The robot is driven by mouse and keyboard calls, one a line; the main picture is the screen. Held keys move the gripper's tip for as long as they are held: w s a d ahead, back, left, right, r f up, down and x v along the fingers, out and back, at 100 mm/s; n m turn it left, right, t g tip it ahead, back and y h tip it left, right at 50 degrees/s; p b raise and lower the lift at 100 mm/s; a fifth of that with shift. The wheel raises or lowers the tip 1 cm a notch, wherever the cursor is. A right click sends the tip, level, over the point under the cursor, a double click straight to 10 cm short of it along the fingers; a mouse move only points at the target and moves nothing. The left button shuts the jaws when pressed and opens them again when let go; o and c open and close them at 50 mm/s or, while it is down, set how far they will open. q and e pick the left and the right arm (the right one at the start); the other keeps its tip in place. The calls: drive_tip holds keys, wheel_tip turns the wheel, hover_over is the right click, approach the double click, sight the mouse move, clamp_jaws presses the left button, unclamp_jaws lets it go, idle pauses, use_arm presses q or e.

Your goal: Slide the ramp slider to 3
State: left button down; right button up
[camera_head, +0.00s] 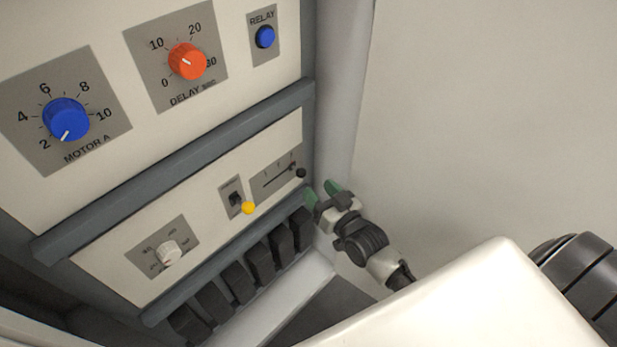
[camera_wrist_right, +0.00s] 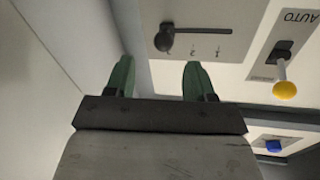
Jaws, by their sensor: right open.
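The ramp slider is a grey plate (camera_head: 262,190) on the lower panel, with a dark slot and a black knob (camera_head: 301,173) at the slot's right end in the head view. In the right wrist view the plate appears upside down; the knob (camera_wrist_right: 164,40) is at the slot's left end, past the mark 2. My right gripper (camera_head: 322,192) is open and empty, just right of and below the knob. In the wrist view its green fingertips (camera_wrist_right: 160,78) are apart from the knob. My left gripper is not in view.
A toggle switch with a yellow tip (camera_head: 248,208) stands out beside the slider plate. A white dial (camera_head: 169,252) is further left. Several black blocks (camera_head: 260,262) line the ledge below. A grey post (camera_head: 343,90) and pale wall are to the right.

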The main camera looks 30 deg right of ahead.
drive_tip(key=shift+s+d, duration=0.15)
drive_tip(key=shift+s, duration=0.6)
drive_tip(key=shift+s+d, duration=0.1)
drive_tip(key=shift+s, duration=0.6)
drive_tip(key=shift+f, duration=0.1)
drive_tip(key=s+f+n+g+h+p, duration=0.1)
drive_tip(key=s+f+g, duration=0.4)
drive_tip(key=f, duration=0.8)
drive_tip(key=s+f+g+h+p, duration=0.1)
drive_tip(key=s+f+g, duration=0.45)
drive_tip(key=f, duration=0.75)
drive_tip(key=s+f+n+g+p, duration=0.1)
drive_tip(key=s+f+g, duration=0.2)
drive_tip(key=s, duration=1)
drive_tip(key=s+f+g, duration=0.3)
drive_tip(key=s+f, duration=0.6)
drive_tip(key=s, duration=0.4)
drive_tip(key=shift+s+a+n+h+p, duration=0.35)
drive_tip(key=shift+a+n+h+p, duration=0.05)
